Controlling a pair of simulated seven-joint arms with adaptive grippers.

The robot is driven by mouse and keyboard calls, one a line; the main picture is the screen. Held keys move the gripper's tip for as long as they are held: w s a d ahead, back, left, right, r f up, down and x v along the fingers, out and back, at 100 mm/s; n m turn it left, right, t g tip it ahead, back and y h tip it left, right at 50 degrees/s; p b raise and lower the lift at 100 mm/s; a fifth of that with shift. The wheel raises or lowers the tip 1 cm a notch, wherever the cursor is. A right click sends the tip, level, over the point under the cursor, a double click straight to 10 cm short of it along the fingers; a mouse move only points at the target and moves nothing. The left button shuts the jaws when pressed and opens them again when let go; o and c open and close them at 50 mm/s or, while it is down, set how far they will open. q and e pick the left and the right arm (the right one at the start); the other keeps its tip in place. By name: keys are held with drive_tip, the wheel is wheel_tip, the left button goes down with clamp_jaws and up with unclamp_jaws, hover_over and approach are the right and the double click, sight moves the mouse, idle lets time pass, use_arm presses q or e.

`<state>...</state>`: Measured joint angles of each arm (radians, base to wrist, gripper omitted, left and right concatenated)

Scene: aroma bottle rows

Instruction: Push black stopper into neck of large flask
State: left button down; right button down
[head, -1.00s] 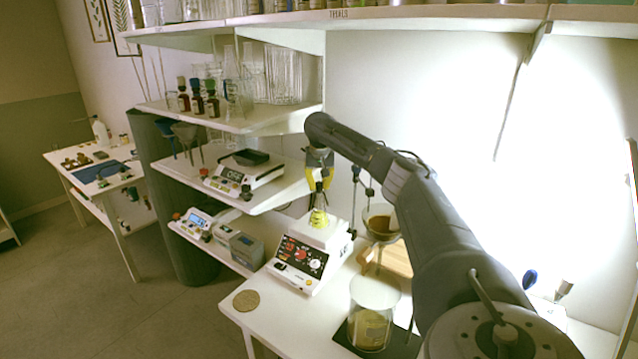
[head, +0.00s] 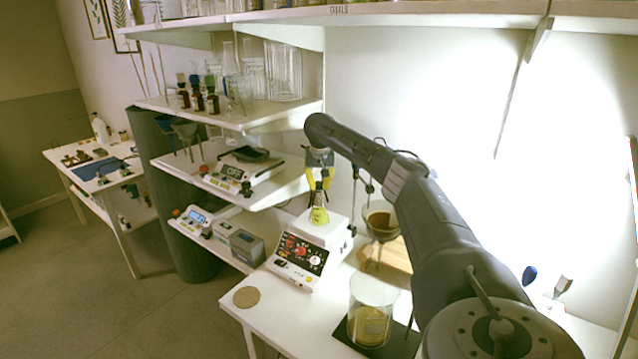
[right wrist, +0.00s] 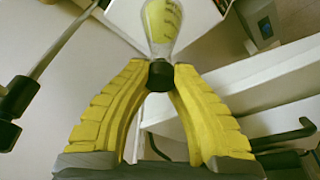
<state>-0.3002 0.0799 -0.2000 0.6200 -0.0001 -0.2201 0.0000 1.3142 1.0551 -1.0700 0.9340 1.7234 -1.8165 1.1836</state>
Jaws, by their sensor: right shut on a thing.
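My right gripper (head: 319,188) has yellow fingers and points down over the white hot plate (head: 300,262). It is shut on the black stopper (right wrist: 160,75), which sits between the fingertips in the right wrist view. The flask (head: 319,215), clear with yellow liquid, is directly under the fingers and appears to stand on the hot plate's top. In the right wrist view the flask (right wrist: 163,22) lies in line with the stopper, its narrow end meeting it. How deep the stopper sits in the neck cannot be told. My left gripper is not in view.
A glass funnel (head: 381,221) on a stand is close right of the hot plate. A beaker (head: 372,318) with yellowish contents stands in front on a dark mat. Shelves with balances and bottles are to the left. A round cork mat (head: 246,297) lies at the table's front left.

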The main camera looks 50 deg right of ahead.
drive_tip(key=c, duration=1.2)
unclamp_jaws()
drive_tip(key=shift+o, duration=0.2)
drive_tip(key=shift+r, duration=3.5)
